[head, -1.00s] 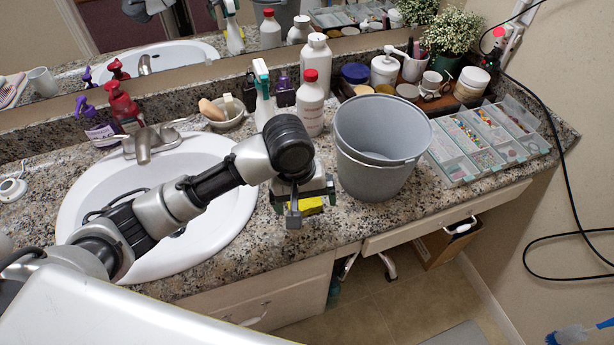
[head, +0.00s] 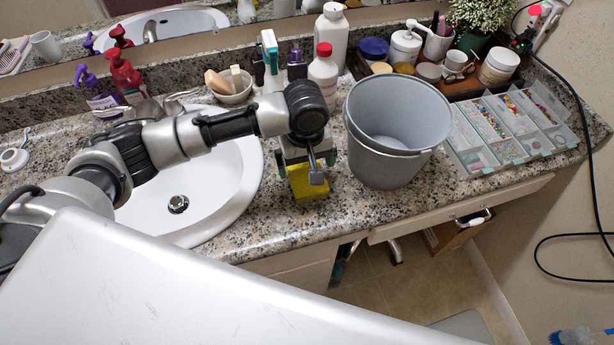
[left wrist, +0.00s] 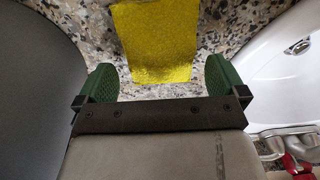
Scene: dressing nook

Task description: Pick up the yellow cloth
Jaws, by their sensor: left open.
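The yellow cloth (head: 308,184) lies on the granite counter between the sink and the grey bucket, partly hidden by my left gripper in the head view. In the left wrist view the cloth (left wrist: 155,42) is a flat yellow piece just ahead of the jaws. My left gripper (head: 307,168) is over the cloth's far part, pointing down. In the left wrist view its two green fingers (left wrist: 161,82) are spread wide, with the cloth's near edge reaching between them. Nothing is gripped. My right gripper is in neither view.
The grey bucket (head: 396,130) stands close to the right of my left gripper. The white sink (head: 215,205) is to its left. Behind stand a red-capped white bottle (head: 323,75) and a spray bottle (head: 271,62). A divided bead box (head: 510,128) lies at the right.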

